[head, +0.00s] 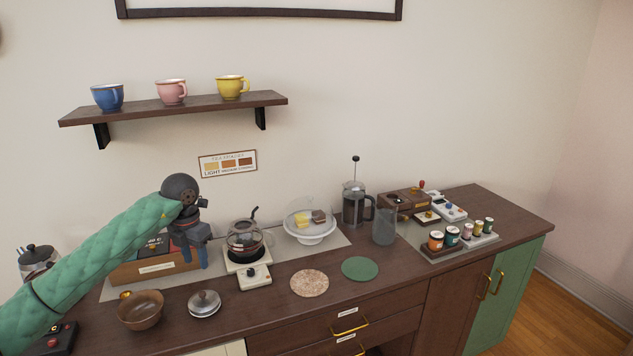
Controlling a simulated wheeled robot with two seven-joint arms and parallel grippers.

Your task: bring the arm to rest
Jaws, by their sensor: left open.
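My left arm, in a green quilted sleeve, comes in from the left in the head view. My left gripper (190,252) points down over the wooden box (150,271) on the counter, just left of the glass kettle (245,240). Its jaws are open and I see nothing held between them. Part of the box is hidden behind the gripper and arm. My right gripper is not in view.
The kettle stands on a white burner (253,276). A brown bowl (141,311) and a silver lid (204,303) lie in front. A cake stand (310,233) and a French press (354,205) stand to the right. A shelf (190,106) with cups hangs above.

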